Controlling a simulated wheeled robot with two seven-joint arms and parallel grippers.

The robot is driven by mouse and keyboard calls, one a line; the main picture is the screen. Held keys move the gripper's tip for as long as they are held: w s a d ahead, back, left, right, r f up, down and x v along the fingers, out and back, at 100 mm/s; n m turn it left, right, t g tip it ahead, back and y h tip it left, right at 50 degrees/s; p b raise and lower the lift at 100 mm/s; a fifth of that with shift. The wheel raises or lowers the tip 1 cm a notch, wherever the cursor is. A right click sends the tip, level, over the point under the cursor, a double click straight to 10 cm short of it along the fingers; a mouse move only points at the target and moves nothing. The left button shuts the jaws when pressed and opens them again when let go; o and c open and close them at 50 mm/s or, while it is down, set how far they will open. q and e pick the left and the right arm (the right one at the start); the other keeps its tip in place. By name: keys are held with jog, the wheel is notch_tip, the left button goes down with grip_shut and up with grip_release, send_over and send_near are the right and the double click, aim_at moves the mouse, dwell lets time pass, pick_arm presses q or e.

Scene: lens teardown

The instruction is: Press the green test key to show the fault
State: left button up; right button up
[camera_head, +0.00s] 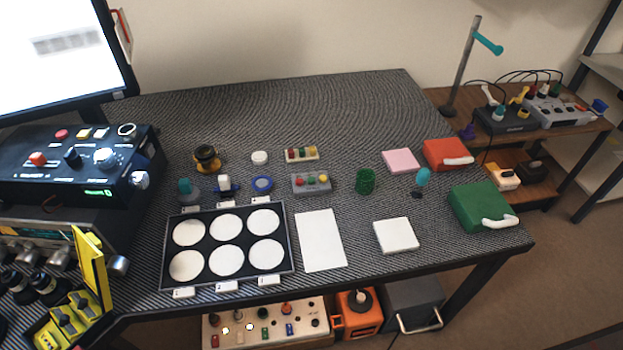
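A small grey box (311,187) with several coloured buttons on top sits near the middle of the table. One button looks green, but the buttons are too small to tell apart surely. A black tray (290,236) with several round white pads lies in front of it to the left. A black control unit (75,165) with knobs and a small green readout stands at the left, below a bright monitor (60,50). Neither of my grippers is in view.
A white sheet (320,240), a white square pad (396,236), a dark green cylinder (365,181) and a green case (482,206) lie around the grey box. A light strip with coloured pegs (302,154) lies just behind it. The table's back is clear.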

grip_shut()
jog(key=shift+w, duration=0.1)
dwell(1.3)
